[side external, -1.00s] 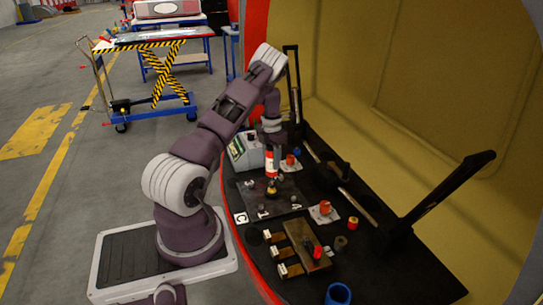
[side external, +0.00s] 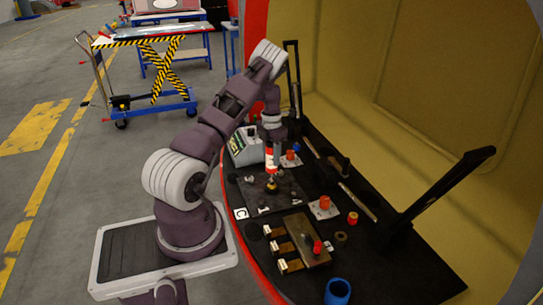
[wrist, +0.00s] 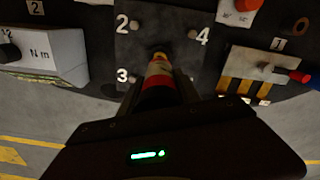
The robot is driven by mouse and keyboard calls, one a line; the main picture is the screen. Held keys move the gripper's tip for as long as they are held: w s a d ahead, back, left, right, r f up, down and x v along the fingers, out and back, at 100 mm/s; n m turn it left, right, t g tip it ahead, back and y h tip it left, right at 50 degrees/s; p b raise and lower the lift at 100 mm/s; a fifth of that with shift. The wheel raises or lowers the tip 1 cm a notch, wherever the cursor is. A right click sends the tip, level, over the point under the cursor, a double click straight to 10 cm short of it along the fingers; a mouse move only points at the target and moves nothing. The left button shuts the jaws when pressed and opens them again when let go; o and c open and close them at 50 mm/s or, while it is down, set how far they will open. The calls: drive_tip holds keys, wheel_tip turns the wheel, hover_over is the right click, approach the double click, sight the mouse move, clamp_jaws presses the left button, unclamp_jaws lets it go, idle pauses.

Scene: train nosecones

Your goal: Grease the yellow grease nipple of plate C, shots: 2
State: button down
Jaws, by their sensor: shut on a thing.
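My gripper (side external: 271,143) is shut on a red and white cylindrical tool (side external: 271,158), held roughly upright over the dark plate (side external: 290,190). The letter C (side external: 241,214) stands at the plate's near left corner. The tool also shows in the wrist view (wrist: 159,82), pointing to the plate's middle between the numbers 2, 3 and 4. A brassy yellow piece (side external: 271,184) shows at its lower end. I cannot tell whether it is the nipple or the tool's tip, or whether they touch. The gripper's fingers are largely hidden in the wrist view.
A grey box (side external: 245,148) stands behind the plate, at left in the wrist view (wrist: 45,55). A brown block (side external: 306,240) with a red-handled tool lies in front. A black handle (side external: 440,190) rises at right.

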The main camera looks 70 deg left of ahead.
drive_tip(key=shift+f, duration=0.35)
idle(0.3)
wheel_tip(320, 180, up, 6)
drive_tip(key=shift+f, duration=0.25)
idle(0.3)
idle(0.3)
